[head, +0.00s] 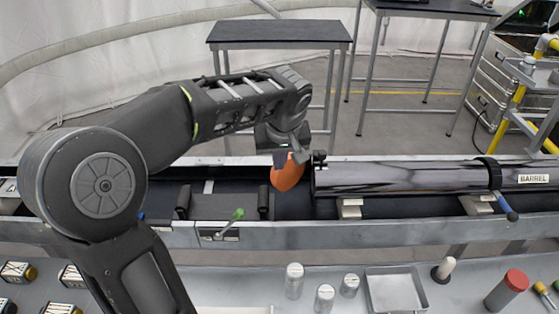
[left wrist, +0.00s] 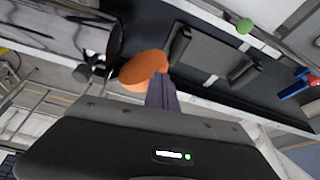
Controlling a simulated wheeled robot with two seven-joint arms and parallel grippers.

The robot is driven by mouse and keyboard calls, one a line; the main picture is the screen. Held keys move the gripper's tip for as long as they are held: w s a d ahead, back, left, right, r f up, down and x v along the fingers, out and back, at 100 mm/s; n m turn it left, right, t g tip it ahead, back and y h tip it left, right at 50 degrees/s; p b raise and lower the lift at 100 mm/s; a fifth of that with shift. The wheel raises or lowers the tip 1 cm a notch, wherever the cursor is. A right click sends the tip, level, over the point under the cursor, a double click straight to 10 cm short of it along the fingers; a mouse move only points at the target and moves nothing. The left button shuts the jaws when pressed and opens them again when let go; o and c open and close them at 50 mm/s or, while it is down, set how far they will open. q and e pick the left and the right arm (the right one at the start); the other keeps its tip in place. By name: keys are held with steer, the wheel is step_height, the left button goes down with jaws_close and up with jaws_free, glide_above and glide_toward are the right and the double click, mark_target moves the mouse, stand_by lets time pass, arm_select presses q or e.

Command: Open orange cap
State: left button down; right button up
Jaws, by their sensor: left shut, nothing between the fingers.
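The orange cap (head: 287,174) is a round disc at the left, open end of the long dark glossy tube (head: 400,178). A gap shows between cap and tube end in the head view, so the cap stands away from it. My left gripper (head: 281,158) is just above and touching or nearly touching the cap; its fingers are shut and empty. In the left wrist view the cap (left wrist: 143,69) lies right beside the fingertips (left wrist: 162,92), with the dark end fitting of the tube (left wrist: 108,52) to its left. Whether they touch is unclear. My right gripper is not in view.
The tube rests on supports in a metal-railed trough (head: 420,232). A green-knobbed lever (head: 232,220) and a blue-handled lever (head: 508,208) sit on the trough. The front bench holds metal cylinders (head: 294,280), a tray (head: 394,290) and a red-topped cylinder (head: 508,288).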

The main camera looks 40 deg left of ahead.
arm_select(q)
steer(key=shift+a, duration=0.1)
steer(key=w+a+m+t+h+p, duration=0.1)
steer(key=w+a+m+p, duration=0.1)
steer(key=w+a+m, duration=0.3)
steer(key=shift+w+a+h, duration=0.15)
steer(key=shift+a+h, duration=0.25)
steer(key=shift+a, duration=1.7)
